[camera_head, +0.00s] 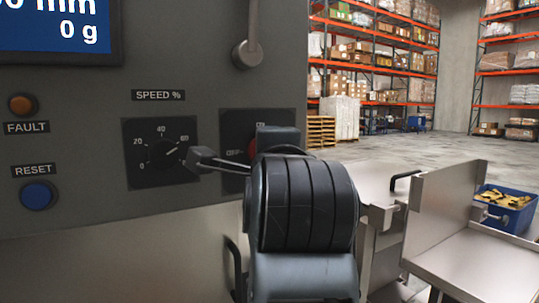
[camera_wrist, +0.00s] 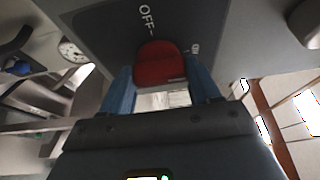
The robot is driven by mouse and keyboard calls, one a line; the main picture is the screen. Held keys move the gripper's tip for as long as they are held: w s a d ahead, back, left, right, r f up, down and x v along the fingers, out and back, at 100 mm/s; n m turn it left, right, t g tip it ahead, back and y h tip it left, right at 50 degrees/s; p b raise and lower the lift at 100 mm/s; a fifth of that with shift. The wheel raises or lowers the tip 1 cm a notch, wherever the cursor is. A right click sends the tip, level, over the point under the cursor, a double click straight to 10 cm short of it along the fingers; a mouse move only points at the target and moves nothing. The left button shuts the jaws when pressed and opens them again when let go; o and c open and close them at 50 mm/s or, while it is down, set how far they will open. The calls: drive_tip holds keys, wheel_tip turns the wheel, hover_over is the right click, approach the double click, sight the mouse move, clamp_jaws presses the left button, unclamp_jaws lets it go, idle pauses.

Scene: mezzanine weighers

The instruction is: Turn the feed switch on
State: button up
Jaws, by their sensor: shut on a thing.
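The feed switch is a red knob (camera_wrist: 160,64) on a dark plate (camera_wrist: 95,30) in the wrist view, marked OFF beside it. In the head view my gripper (camera_head: 243,152) and wrist cover most of the switch plate. I cannot tell exactly which mark the knob points to.
The speed dial (camera_head: 165,152) sits just left of the switch, close to one finger. A blue RESET button (camera_head: 38,195), an orange FAULT lamp (camera_head: 22,104) and a screen (camera_head: 60,28) are farther left. Metal guards (camera_head: 440,220) and a blue crate (camera_head: 510,210) stand to the right.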

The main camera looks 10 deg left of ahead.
drive_tip(key=o, duration=1.1)
drive_tip(key=shift+c, duration=0.2)
drive_tip(key=b+v, duration=0.1)
drive_tip(key=v, duration=0.7)
drive_tip(key=shift+w, duration=0.1)
